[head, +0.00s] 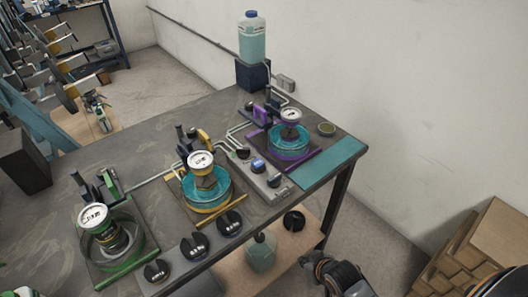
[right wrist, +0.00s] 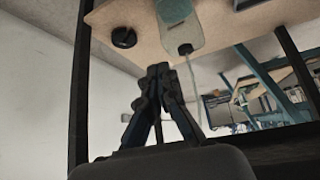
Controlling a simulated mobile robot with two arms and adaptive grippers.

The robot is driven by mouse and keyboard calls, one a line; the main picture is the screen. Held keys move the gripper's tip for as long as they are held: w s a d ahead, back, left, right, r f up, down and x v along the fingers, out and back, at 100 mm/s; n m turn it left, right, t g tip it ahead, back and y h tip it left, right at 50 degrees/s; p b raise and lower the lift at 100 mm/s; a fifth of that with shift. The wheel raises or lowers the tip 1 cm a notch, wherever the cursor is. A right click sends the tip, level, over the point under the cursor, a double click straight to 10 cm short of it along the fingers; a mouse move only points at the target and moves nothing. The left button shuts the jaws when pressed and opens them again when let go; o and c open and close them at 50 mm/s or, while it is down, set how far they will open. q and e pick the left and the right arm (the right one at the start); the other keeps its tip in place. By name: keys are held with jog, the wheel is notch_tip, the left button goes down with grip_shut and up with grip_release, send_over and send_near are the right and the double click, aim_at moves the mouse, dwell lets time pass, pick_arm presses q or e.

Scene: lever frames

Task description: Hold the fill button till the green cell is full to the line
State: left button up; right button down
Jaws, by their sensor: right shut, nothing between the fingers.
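The green cell (head: 121,262) stands at the near left of the bench in the head view. It is a clear round vessel on a green-edged base, with a dial-topped can inside. No teal liquid is clear to see in it, and I cannot make out its line. A grey control box (head: 273,188) with small buttons sits between the yellow and purple cells; which one is the fill button I cannot tell. My right gripper (head: 312,261) is past the bench's right edge, apart from box and cells. It is shut and empty in the right wrist view (right wrist: 158,70).
The yellow cell (head: 207,208) and purple cell (head: 284,155) hold teal liquid. Black knobs (head: 195,247) line the front edge. A bottle (head: 252,40) stands at the back. A lower shelf (right wrist: 150,13) holds another bottle (right wrist: 182,35) and a black disc (right wrist: 124,37). Cardboard boxes (head: 480,250) stand right.

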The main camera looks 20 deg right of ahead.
jog(key=w+a+r+t+y, duration=0.1)
jog(key=w+r+t, duration=0.1)
jog(key=r, duration=0.9)
jog(key=w+a+r+n+t+y+p, duration=0.1)
jog(key=w+r+t+y, duration=0.1)
jog(key=r, duration=1)
jog(key=w+a+r+n+t+y+p, duration=0.1)
jog(key=w+r+t, duration=0.2)
jog(key=r, duration=0.8)
jog(key=shift+w+a+r, duration=0.35)
jog(key=shift+w, duration=0.5)
jog(key=p, duration=0.3)
send_over(258, 164)
jog(key=s+d, duration=0.1)
jog(key=s, duration=0.1)
notch_tip(258, 164, down, 2)
jog(key=shift+d+f, duration=0.1)
jog(key=shift+d, duration=0.05)
notch_tip(258, 164, down, 3)
jog(key=shift+w+r, duration=0.15)
jog(key=shift+r, duration=0.05)
jog(key=shift+f, duration=0.9)
